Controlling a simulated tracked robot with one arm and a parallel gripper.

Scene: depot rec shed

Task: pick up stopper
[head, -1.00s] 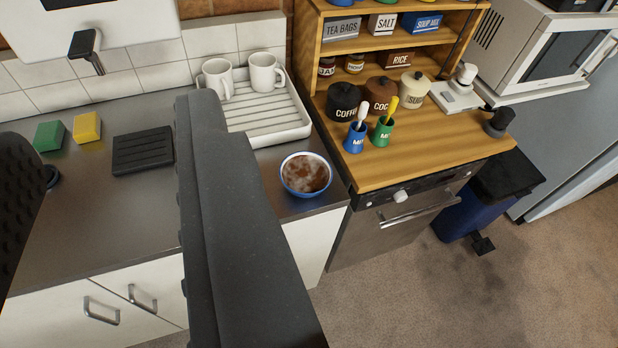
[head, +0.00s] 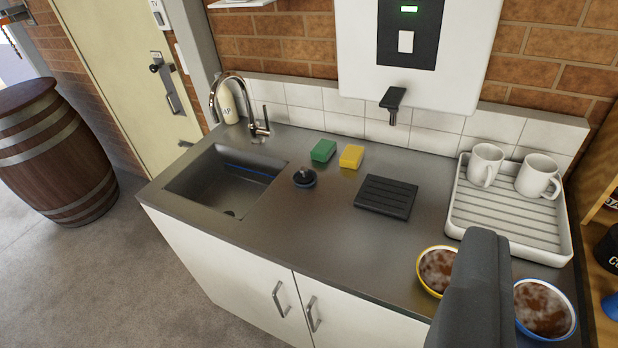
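The stopper (head: 305,178) looks like a small dark disc with a knob on top. It sits on the steel worktop (head: 330,240), just right of the sink (head: 228,182). Only one dark grey part of my gripper (head: 474,300) shows, at the lower right in front of the bowls. It is well to the right of the stopper and apart from it. The other finger is out of view, so I cannot see whether the gripper is open or shut.
A green sponge (head: 323,151) and a yellow sponge (head: 351,157) lie behind the stopper. A black ridged mat (head: 386,197) is to its right. A tap (head: 240,98) stands behind the sink. Two mugs stand on a white rack (head: 505,215). A yellow-rimmed bowl (head: 434,272) and blue-rimmed bowl (head: 545,309) are near the front.

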